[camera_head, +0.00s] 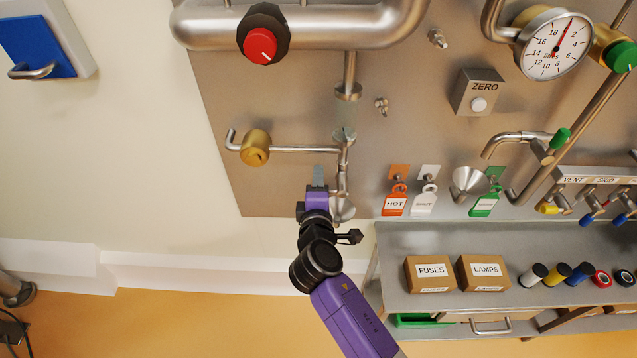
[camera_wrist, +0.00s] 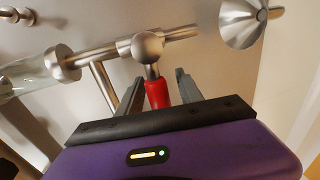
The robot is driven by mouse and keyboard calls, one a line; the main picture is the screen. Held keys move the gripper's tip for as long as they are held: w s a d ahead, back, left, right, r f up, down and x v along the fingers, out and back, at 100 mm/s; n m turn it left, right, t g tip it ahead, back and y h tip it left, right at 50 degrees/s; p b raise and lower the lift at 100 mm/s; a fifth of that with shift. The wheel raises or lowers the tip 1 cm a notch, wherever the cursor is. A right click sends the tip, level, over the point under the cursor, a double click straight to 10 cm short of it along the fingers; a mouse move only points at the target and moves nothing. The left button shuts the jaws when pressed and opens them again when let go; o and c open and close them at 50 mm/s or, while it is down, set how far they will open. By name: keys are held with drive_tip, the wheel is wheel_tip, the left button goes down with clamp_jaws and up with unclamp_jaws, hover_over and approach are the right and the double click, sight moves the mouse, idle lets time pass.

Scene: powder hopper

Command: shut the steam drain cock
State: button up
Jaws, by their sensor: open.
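The drain cock shows in the wrist view as a round metal body (camera_wrist: 148,46) on a steel pipe, with a short red-sleeved lever (camera_wrist: 158,92). In that picture the lever sticks out crosswise to the pipe, toward my gripper. My gripper (camera_wrist: 159,80) is open, with one finger on each side of the red lever. I cannot tell whether either finger touches it. In the head view my gripper (camera_head: 318,174) is at the lower part of the thin vertical drain pipe (camera_head: 343,165), and the red lever is hidden there.
A metal funnel (camera_head: 342,210) sits just below the drain pipe; it also shows in the wrist view (camera_wrist: 240,22). A brass valve (camera_head: 255,148) is on a side pipe to the left. Hanging tags (camera_head: 396,198) are close on the right. A shelf (camera_head: 400,250) juts out below right.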

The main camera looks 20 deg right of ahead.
drive_tip(key=v, duration=0.7)
drive_tip(key=shift+s, duration=0.35)
drive_tip(key=shift+a, duration=0.15)
drive_tip(key=a+r+m+t+y, duration=0.1)
drive_tip(key=a+r+t+y, duration=0.1)
drive_tip(key=a+r+y, duration=0.15)
drive_tip(key=s+a+f+m+y, duration=0.1)
drive_tip(key=s+m+y, duration=0.2)
drive_tip(key=s, duration=0.6)
drive_tip(key=s+d+r+m, duration=0.1)
drive_tip(key=s+d+m, duration=0.2)
drive_tip(key=s, duration=0.7)
drive_tip(key=s+d+m+g+h, duration=0.1)
drive_tip(key=s+d+m, duration=0.3)
drive_tip(key=s, duration=0.6)
drive_tip(key=s+d+r+m, duration=0.1)
drive_tip(key=s+d+m, duration=0.2)
drive_tip(key=s, duration=0.8)
drive_tip(key=shift+d+r+m+g+h, duration=0.3)
drive_tip(key=shift+d+g+h, duration=0.1)
drive_tip(key=shift+d, duration=0.25)
